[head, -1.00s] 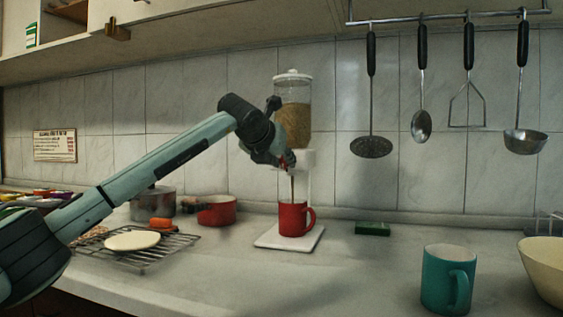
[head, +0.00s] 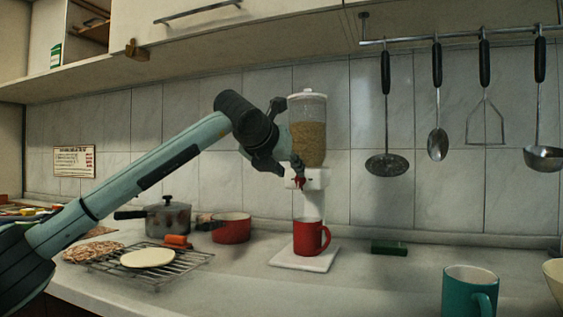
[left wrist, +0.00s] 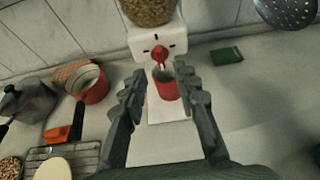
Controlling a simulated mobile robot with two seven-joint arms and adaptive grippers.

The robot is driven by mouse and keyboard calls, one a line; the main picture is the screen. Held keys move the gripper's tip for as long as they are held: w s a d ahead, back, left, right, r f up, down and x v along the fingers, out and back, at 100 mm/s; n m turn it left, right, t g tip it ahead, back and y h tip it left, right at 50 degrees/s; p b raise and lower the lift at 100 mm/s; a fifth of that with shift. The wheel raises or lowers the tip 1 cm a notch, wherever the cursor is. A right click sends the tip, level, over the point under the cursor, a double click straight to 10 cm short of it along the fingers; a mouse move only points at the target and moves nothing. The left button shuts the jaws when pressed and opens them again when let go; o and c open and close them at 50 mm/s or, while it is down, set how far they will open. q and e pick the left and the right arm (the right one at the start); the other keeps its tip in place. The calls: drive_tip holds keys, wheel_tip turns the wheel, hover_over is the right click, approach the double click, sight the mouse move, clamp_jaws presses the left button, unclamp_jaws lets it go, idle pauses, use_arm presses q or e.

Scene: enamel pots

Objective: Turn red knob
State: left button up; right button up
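The red knob (head: 299,182) is on the front of the white dispenser body (head: 318,178), below a clear jar (head: 307,130) of grain. It also shows in the left wrist view (left wrist: 160,55), between and beyond my fingers. A red mug (head: 309,238) stands upright on the white base (head: 305,260) under the dispenser. My left gripper (head: 291,165) is just in front of and above the knob in the head view. In the left wrist view its fingers (left wrist: 162,88) are spread apart with nothing between the tips. My right gripper is not in view.
A rack (head: 190,262) with a flat white disc (head: 147,257), a lidded pot (head: 168,217) and a red pot (head: 231,228) stand left. A green block (head: 389,247) and a teal mug (head: 468,290) are right. Utensils hang from a rail (head: 480,36).

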use_arm(q)
drive_tip(key=shift+v, duration=2.75)
